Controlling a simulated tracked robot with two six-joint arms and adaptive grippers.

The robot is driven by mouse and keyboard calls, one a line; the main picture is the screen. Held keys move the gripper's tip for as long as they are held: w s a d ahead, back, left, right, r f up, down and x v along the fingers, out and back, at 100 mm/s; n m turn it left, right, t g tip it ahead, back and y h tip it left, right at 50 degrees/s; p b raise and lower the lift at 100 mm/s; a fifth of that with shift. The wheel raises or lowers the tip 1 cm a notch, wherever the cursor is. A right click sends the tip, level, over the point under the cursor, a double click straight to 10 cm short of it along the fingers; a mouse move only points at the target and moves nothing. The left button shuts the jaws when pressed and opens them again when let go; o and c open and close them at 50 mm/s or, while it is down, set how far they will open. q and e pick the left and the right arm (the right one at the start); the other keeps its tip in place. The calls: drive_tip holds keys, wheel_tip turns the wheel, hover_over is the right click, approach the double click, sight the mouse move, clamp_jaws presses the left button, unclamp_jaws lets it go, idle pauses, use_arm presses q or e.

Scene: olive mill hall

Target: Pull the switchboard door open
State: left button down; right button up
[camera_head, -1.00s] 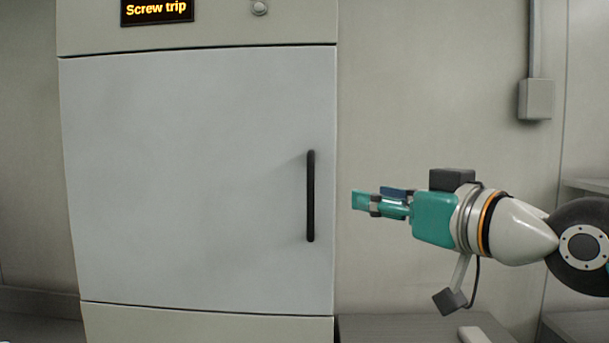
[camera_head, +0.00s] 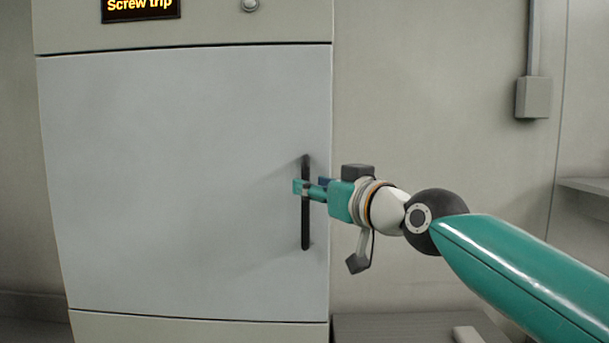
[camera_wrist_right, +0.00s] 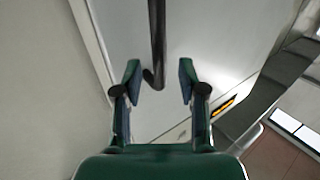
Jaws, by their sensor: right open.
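The switchboard door (camera_head: 180,180) is a pale grey panel and looks shut in its cabinet. Its black vertical bar handle (camera_head: 306,225) is near the door's right edge. My right gripper (camera_head: 302,187) is at the handle's upper half and hides a short piece of it. In the right wrist view the two fingers (camera_wrist_right: 160,82) stand apart, with the handle (camera_wrist_right: 157,40) between them and clear space on both sides. The right gripper is open and holds nothing. My left gripper is not in view.
Above the door is a display (camera_head: 140,8) reading "Screw trip" and a round button (camera_head: 250,5). A grey wall box (camera_head: 533,97) with conduit is at the right. A low grey bench (camera_head: 400,328) stands right of the cabinet. The wall between is bare.

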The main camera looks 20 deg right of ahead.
drive_tip(key=x, duration=0.3)
drive_tip(key=shift+w+p, duration=0.25)
drive_tip(key=shift+p, duration=0.1)
clamp_jaws()
